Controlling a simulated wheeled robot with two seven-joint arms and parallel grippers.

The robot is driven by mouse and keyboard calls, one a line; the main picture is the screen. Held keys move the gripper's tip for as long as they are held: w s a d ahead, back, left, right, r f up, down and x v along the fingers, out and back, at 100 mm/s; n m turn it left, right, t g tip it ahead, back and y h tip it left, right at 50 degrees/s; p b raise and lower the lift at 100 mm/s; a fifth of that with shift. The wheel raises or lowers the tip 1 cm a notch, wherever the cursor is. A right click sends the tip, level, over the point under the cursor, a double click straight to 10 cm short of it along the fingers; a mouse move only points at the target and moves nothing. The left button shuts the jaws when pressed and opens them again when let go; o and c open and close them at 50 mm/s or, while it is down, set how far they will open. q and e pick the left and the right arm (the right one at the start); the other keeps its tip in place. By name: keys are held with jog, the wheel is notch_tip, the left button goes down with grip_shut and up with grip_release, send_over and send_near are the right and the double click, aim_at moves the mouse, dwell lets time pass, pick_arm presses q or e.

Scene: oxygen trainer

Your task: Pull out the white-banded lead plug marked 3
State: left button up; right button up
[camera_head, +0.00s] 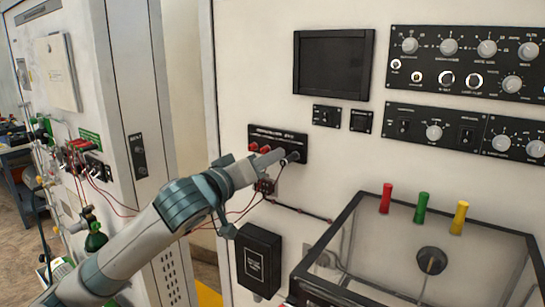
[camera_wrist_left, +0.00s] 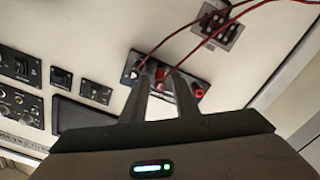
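A black jack panel (camera_head: 285,138) on the white cabinet carries red plugs (camera_head: 259,148) at its left; it also shows in the left wrist view (camera_wrist_left: 146,62). My left gripper (camera_head: 288,157) reaches the panel's right part and hides what is there in the head view. In the left wrist view, its two dark fingers (camera_wrist_left: 160,84) stand apart, with a red plug (camera_wrist_left: 160,74) showing between their tips. Another red plug (camera_wrist_left: 197,92) is right of the fingers. I cannot make out the number 3 or clearly identify the white band. My right gripper is in neither view.
Red leads (camera_wrist_left: 228,17) hang near the fingers in the left wrist view. A black box (camera_head: 259,260) is mounted below the panel. A clear-topped case (camera_head: 355,213) with red, green and yellow pegs stands at the lower right. A grey cabinet (camera_head: 125,80) stands left.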

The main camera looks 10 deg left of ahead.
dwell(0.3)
pick_arm(q)
grip_shut()
jog(key=shift+s+p, duration=0.2)
jog(key=shift+p, duration=0.1)
jog(key=shift+p+v, duration=0.4)
jog(key=shift+v, duration=1.9)
